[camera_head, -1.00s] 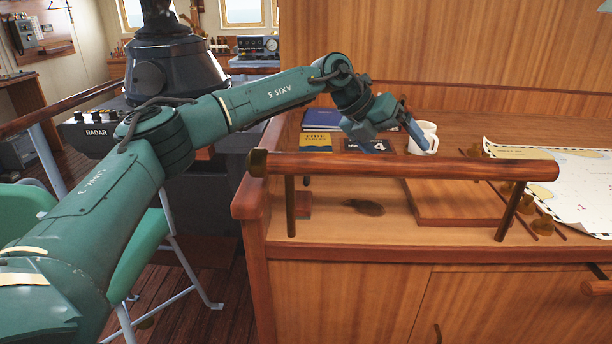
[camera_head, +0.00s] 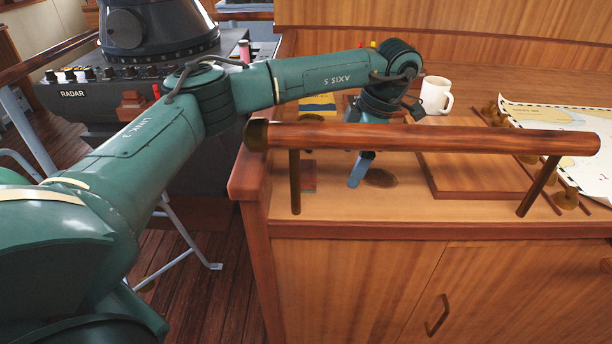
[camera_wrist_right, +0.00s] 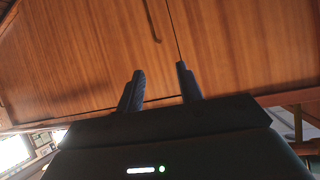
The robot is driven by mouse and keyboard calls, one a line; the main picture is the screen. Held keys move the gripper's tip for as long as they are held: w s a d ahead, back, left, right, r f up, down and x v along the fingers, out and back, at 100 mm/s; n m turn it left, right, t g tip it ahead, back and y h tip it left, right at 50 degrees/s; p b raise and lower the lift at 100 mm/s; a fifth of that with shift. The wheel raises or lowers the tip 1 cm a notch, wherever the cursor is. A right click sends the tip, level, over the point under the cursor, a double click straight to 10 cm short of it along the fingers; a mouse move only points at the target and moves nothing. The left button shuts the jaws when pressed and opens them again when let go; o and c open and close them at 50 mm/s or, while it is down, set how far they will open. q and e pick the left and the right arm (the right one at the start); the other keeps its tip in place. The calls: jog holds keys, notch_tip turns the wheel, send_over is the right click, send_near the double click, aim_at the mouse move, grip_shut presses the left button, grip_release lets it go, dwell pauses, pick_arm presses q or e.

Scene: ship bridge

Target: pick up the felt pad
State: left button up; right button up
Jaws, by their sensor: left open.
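A small flat piece, greyish above and dark red at its near edge (camera_head: 309,177), lies on the desk just behind the left rail post; it may be the felt pad, but I cannot tell for certain. My left gripper (camera_head: 360,170) points down behind the wooden rail, to the right of this piece and apart from it. Its blue fingers are open, and the rail hides part of the wrist above them. In the right wrist view, my right gripper (camera_wrist_right: 160,82) is open and empty, with its dark fingers apart in front of wooden cabinet doors.
The wooden rail (camera_head: 430,137) runs along the desk's front. Behind it are a white mug (camera_head: 436,95), a raised wooden board (camera_head: 465,178) and a yellow-and-blue book (camera_head: 318,104). A chart (camera_head: 570,135) lies at the right. A dark oval patch (camera_head: 381,178) is beside the left fingers.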

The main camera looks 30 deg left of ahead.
aim_at(307, 170)
pick_arm(q)
jog(key=a, duration=0.1)
jog(key=s+a, duration=0.2)
jog(key=a, duration=0.1)
jog(key=shift+s+a+b, duration=0.1)
jog(key=shift+s+b, duration=0.15)
jog(key=shift+b, duration=0.05)
jog(key=a, duration=0.1)
jog(key=s+a, duration=0.1)
jog(key=shift+s+a+f+b, duration=0.1)
jog(key=shift+s+a+b, duration=0.2)
jog(key=shift+a+b, duration=0.05)
jog(key=b+x, duration=0.2)
jog(key=shift+s+f, duration=0.1)
jog(key=shift+f, duration=0.35)
jog(key=shift+a, duration=0.1)
pick_arm(e)
jog(key=shift+w+a+f+m, duration=0.1)
jog(key=shift+f+m, duration=0.1)
jog(key=shift+f, duration=0.3)
jog(key=shift+w+a+f+m, duration=0.1)
jog(key=shift+f+m, duration=0.1)
jog(key=shift+f, duration=0.3)
pick_arm(q)
jog(key=shift+c, duration=0.4)
jog(key=c, duration=1)
pick_arm(e)
jog(key=shift+f, duration=0.1)
pick_arm(q)
jog(key=shift+r, duration=0.15)
